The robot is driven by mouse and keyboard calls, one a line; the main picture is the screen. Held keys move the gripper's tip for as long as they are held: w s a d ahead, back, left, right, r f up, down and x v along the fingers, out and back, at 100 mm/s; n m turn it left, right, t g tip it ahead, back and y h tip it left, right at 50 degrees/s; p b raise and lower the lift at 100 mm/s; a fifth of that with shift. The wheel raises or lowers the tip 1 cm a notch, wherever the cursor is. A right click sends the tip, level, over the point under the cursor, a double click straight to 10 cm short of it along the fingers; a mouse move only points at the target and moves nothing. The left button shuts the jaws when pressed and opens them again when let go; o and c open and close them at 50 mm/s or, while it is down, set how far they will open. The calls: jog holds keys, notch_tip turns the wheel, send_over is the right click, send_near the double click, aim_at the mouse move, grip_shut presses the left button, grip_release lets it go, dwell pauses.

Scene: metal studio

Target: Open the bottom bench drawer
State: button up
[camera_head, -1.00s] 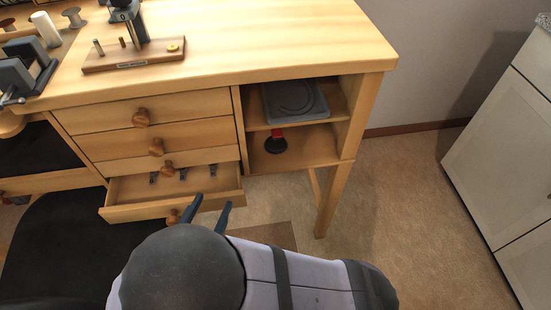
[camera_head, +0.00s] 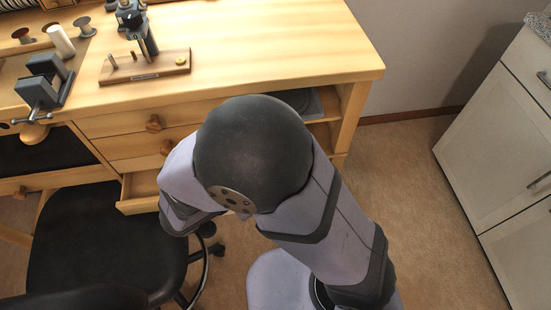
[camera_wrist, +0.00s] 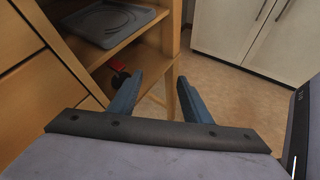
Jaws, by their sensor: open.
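The wooden bench (camera_head: 290,45) has a stack of drawers with round wooden knobs. The upper drawers look shut. The lowest visible drawer (camera_head: 137,206) stands pulled out toward me; its left front corner and part of its inside show, while my arm hides its right part and its knob. My gripper is hidden behind my arm in the head view. In the wrist view my gripper (camera_wrist: 160,95) is open, its two blue fingers apart with nothing between them. It is in front of the bench's open shelves, to the right of some drawer fronts (camera_wrist: 25,75).
A black chair (camera_head: 100,240) stands in front of the bench, left of my arm. A grey tray (camera_wrist: 110,22) and a red-and-black object (camera_wrist: 118,70) are on the open shelves. A white cabinet (camera_head: 500,160) stands at the right. Floor between bench and cabinet is clear.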

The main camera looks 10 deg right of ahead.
jog(key=shift+d+r+m+g, duration=0.25)
jog(key=shift+d+m+g, duration=0.05)
jog(key=shift+d, duration=0.25)
